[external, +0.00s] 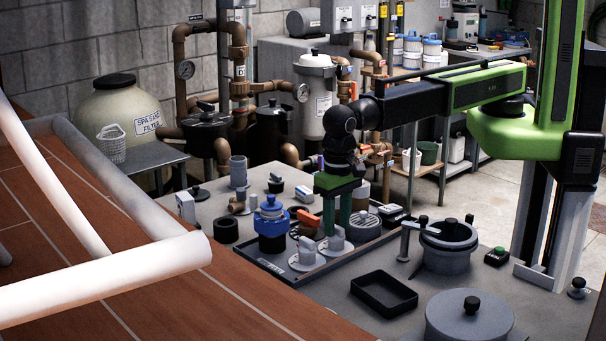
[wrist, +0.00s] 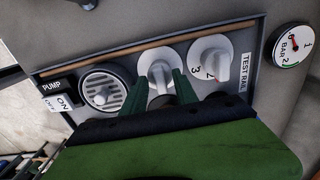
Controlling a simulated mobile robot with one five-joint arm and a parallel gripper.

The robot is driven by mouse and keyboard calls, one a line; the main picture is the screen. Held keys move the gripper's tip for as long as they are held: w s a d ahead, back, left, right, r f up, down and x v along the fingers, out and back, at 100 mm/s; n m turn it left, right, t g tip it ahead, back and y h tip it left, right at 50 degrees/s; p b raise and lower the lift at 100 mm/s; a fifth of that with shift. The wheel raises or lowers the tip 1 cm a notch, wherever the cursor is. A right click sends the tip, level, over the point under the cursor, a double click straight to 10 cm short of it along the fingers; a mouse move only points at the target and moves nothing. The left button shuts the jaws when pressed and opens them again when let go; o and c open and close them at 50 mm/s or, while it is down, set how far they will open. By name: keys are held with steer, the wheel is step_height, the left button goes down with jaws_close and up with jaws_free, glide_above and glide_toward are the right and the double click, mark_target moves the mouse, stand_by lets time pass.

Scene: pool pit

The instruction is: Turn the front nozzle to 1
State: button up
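Two grey nozzle knobs on white numbered dials sit side by side on the test rail panel. In the wrist view, one nozzle (wrist: 160,73) stands between my fingers, beside the round grated fitting. The other nozzle (wrist: 214,64) is to its right, with 3 and 4 readable on its dial. In the external view, these are the nozzle beside the grate (external: 336,243) and the outer nozzle (external: 306,255). I cannot tell which is the front one. My gripper (external: 337,226) points down, its green fingers apart on either side of the first knob; contact is unclear. That dial's numbers are unreadable.
The grated fitting (wrist: 104,88) and the pump switch (wrist: 62,94) lie left of the nozzles. A bar gauge (wrist: 291,46) is at the right. A blue-topped fitting (external: 271,222), a black tray (external: 384,293) and a grey pot (external: 447,246) stand nearby.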

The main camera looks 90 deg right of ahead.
jaws_close()
steer(key=shift+n, duration=0.3)
steer(key=n, duration=1.1)
stand_by(0.4)
stand_by(0.3)
steer(key=shift+s, duration=0.1)
steer(key=shift+o, duration=0.6)
jaws_free()
